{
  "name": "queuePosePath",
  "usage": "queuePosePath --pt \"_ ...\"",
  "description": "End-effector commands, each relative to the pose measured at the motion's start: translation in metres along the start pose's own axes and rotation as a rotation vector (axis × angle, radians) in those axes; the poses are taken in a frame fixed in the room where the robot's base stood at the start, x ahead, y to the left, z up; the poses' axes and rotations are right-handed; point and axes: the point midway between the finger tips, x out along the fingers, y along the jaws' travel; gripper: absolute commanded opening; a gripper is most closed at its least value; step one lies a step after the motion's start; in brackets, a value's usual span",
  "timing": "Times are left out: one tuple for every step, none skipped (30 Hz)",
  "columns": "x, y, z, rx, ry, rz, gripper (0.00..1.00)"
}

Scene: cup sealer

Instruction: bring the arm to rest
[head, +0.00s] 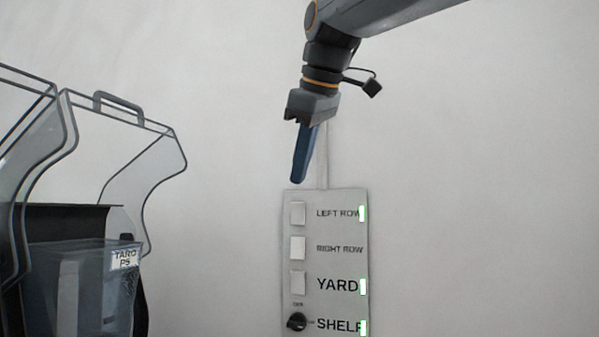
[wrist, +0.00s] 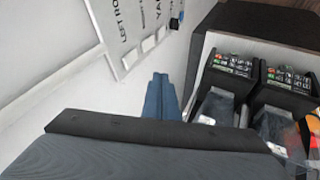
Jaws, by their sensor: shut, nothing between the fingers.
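My gripper (head: 297,178) hangs from the arm at the upper middle of the head view, its blue fingers pointing down and closed together. It is empty. The fingertips are just above the top edge of the wall switch panel (head: 328,199), and I cannot tell whether they touch it. In the wrist view the closed blue fingers (wrist: 161,84) show in the middle, with part of the panel (wrist: 137,30) beyond them at the top.
The panel has white switches, a black knob (head: 297,321) and green lights by LEFT ROW, YARD and SHELF. A clear-sided bin (head: 88,285) labelled TARO stands at left. Two machines with keypads (wrist: 232,64) fill the right of the wrist view. The wall at right is bare.

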Motion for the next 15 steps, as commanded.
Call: queuePosePath --pt "0.0 0.0 0.0 0.0 0.0 0.0 0.0" --pt "0.0 0.0 0.0 0.0 0.0 0.0 0.0" --pt "0.0 0.0 0.0 0.0 0.0 0.0 0.0" --pt "0.0 0.0 0.0 0.0 0.0 0.0 0.0" --pt "0.0 0.0 0.0 0.0 0.0 0.0 0.0" --pt "0.0 0.0 0.0 0.0 0.0 0.0 0.0" --pt "0.0 0.0 0.0 0.0 0.0 0.0 0.0" --pt "0.001 0.0 0.0 0.0 0.0 0.0 0.0" --pt "0.002 0.0 0.001 0.002 -0.002 -0.001 0.0" --pt "0.005 0.0 0.002 0.006 -0.005 -0.003 0.0" --pt "0.01 -0.001 0.004 0.013 -0.009 -0.005 0.0" --pt "0.019 -0.001 0.008 0.029 -0.017 -0.01 0.0" --pt "0.028 -0.002 0.012 0.045 -0.024 -0.013 0.0" --pt "0.04 -0.003 0.018 0.063 -0.035 -0.019 0.0" --pt "0.059 -0.005 0.027 0.096 -0.051 -0.026 0.0"
